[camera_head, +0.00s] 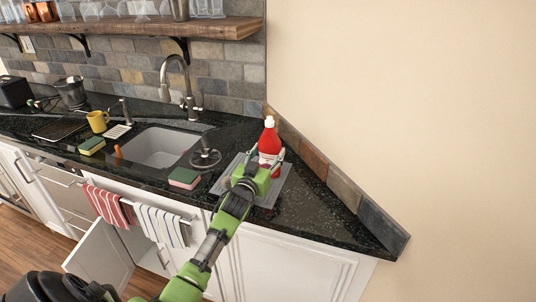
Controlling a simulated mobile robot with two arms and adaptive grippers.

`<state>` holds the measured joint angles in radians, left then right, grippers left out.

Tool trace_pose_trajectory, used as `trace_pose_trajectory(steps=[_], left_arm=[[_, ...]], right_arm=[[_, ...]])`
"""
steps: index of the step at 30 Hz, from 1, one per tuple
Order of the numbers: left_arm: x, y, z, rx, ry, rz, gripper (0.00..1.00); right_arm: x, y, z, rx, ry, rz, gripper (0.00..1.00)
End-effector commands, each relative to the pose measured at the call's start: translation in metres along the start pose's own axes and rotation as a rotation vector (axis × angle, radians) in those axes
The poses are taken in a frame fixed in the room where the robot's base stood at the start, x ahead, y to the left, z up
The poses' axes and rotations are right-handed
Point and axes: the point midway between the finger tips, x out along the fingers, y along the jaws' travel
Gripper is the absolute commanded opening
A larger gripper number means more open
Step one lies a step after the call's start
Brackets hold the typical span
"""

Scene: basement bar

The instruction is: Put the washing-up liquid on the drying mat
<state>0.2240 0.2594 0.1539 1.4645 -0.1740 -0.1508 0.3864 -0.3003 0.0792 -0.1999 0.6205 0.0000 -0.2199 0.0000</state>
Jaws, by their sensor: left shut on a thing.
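The washing-up liquid (269,140) is a red bottle with a white cap, upright at the right part of the counter. My left gripper (268,161) is shut on its lower part, and the gripper hides the bottle's base. The drying mat (228,180) is a flat grey sheet on the dark counter, under and around the bottle and gripper. The bottle is over the mat; I cannot tell whether its base touches it. My right gripper is not in view.
Left of the mat are a sponge (184,178), a round dark stand (205,158) and the sink (158,147) with its tap (187,85). A stone-tiled ledge (340,184) borders the counter's right side. Counter space right of the mat is clear. A cabinet door (99,257) hangs open below.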

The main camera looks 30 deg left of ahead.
Motion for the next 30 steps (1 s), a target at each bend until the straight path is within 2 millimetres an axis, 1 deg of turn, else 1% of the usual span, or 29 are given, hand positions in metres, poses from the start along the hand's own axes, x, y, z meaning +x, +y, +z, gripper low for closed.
trace_pose_trajectory(steps=[1,2,3,4,5,14,17,20,21,23,30], left_arm=[[-0.002,0.001,0.014,-0.002,-0.023,0.0,0.14],[-0.003,0.001,0.014,-0.003,-0.024,0.0,0.14],[-0.003,0.001,0.019,-0.003,-0.033,-0.001,0.6],[-0.004,0.002,0.019,-0.003,-0.034,-0.001,0.68],[-0.004,0.002,0.02,-0.003,-0.035,0.0,0.69],[-0.004,0.003,0.021,-0.005,-0.037,0.001,0.69],[-0.004,0.004,0.015,-0.006,-0.037,0.002,0.69],[-0.004,0.004,0.004,-0.005,-0.037,0.003,0.69],[-0.012,0.004,0.011,-0.005,-0.039,0.003,0.69],[-0.021,0.003,0.01,-0.005,-0.037,0.002,0.69],[-0.069,0.002,0.005,-0.003,-0.029,0.0,0.69]], right_arm=[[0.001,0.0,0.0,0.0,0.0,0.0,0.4],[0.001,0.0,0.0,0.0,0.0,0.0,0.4],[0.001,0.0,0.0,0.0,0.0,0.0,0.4],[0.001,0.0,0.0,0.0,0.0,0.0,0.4],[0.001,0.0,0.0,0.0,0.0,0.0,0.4],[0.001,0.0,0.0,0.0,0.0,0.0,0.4],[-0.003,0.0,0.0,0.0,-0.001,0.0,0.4],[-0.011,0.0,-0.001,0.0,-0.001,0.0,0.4],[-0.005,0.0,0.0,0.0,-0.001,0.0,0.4],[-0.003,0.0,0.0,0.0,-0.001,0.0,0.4],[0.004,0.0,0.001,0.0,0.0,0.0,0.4]])
